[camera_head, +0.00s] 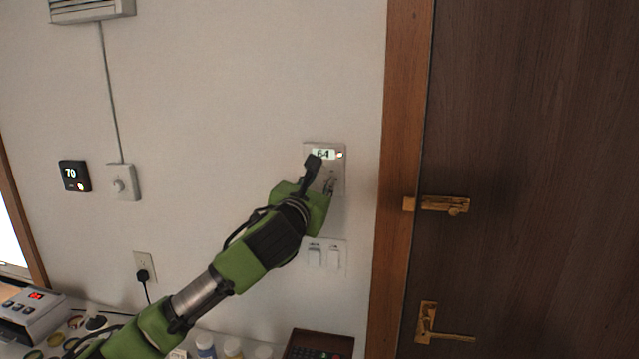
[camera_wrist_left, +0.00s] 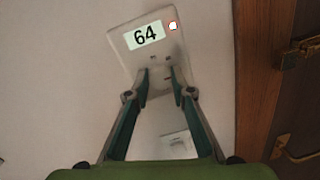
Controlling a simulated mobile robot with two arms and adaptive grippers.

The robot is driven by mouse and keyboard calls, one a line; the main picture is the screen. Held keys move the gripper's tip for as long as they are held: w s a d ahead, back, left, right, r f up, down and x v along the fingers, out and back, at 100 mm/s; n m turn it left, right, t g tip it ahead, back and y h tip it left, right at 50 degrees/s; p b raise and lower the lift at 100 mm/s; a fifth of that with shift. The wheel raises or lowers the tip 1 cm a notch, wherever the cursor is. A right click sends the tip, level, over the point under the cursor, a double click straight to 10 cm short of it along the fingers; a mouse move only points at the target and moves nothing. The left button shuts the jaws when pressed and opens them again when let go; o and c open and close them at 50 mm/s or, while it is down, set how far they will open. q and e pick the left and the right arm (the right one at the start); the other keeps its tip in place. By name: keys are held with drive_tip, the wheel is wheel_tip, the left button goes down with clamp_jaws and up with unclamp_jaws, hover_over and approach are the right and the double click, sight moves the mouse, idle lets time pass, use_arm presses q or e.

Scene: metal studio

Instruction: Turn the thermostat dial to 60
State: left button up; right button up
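The thermostat (camera_head: 338,149) is a pale panel on the wall, left of the door frame. Its display reads 64, and a small red-and-white light is beside it. In the left wrist view the thermostat (camera_wrist_left: 118,42) looks tilted, with the 64 large and clear. My left gripper (camera_head: 322,172) is at the lower part of the panel. In the left wrist view its fingertips (camera_wrist_left: 160,72) are close together on either side of the pale dial, which they mostly hide. They appear shut on it. No pointer mark on the dial can be made out. My right gripper is out of view.
A double switch plate (camera_head: 325,256) is just below the gripper. A wooden door with brass latch (camera_head: 440,204) and handle is at right. A black "70" display (camera_head: 74,176) and a white knob (camera_head: 121,182) are at left. Below is a cluttered surface.

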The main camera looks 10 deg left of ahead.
use_arm(q)
drive_tip(key=n, duration=0.3)
drive_tip(key=shift+n+p, duration=0.35)
drive_tip(key=shift+n, duration=0.05)
drive_tip(key=n, duration=0.5)
drive_tip(key=shift+a+n+t, duration=0.1)
drive_tip(key=shift+n+t, duration=0.2)
idle(0.4)
drive_tip(key=o, duration=1.1)
drive_tip(key=shift+f, duration=0.1)
drive_tip(key=s, duration=1.2)
drive_tip(key=shift+a+f, duration=0.25)
